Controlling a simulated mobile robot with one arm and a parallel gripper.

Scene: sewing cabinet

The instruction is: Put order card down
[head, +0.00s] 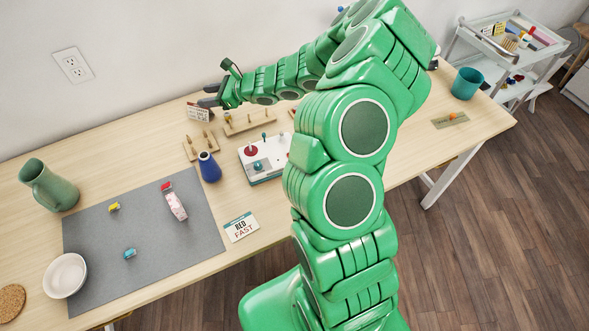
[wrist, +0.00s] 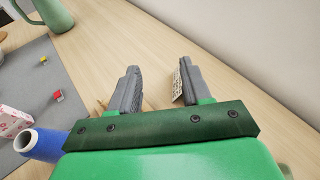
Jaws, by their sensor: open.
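My gripper (head: 207,95) is open near the back of the table by the wall; in the wrist view its two fingers (wrist: 159,72) are spread apart. A small printed card (head: 198,112) stands near upright beside the fingertips. In the wrist view this card (wrist: 177,86) is by the inner side of the right finger, clear of the left one; I cannot tell whether it touches the right finger. Another card, reading "RED FAST" (head: 241,227), lies near the table's front edge, right of the grey mat (head: 140,270).
Wooden peg racks (head: 250,122), a blue vase (head: 209,167) and a white box with a red button (head: 265,160) stand near the gripper. A green pitcher (head: 48,186) and white bowl (head: 65,275) are at left. A teal cup (head: 466,83) is at right.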

